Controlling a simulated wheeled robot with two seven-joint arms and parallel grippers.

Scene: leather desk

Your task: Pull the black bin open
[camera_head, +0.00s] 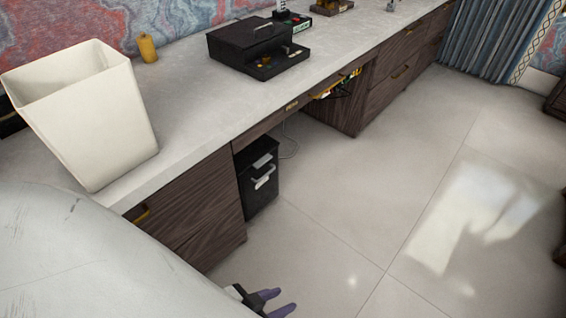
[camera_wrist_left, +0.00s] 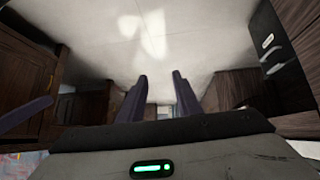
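The black bin (camera_head: 262,172) stands on the floor under the desk top, beside the dark wooden drawers. Its front has a light handle (camera_head: 265,178) and a pale label above it. In the left wrist view the bin (camera_wrist_left: 284,75) shows at the right edge, with its handle below the label. My left gripper (camera_head: 282,301) is at the bottom of the head view, in front of the drawers and apart from the bin. Its two purple fingers are spread and empty in the left wrist view (camera_wrist_left: 160,78). A purple finger-like bar (camera_wrist_left: 25,116) shows at the left, perhaps my right gripper.
The dark drawers (camera_head: 195,208) are left of the bin. The desk top (camera_head: 215,115) holds a white bin (camera_head: 95,125) and a black box (camera_head: 258,48). The tiled floor (camera_head: 370,180) to the right is clear. A thin cable hangs right of the bin.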

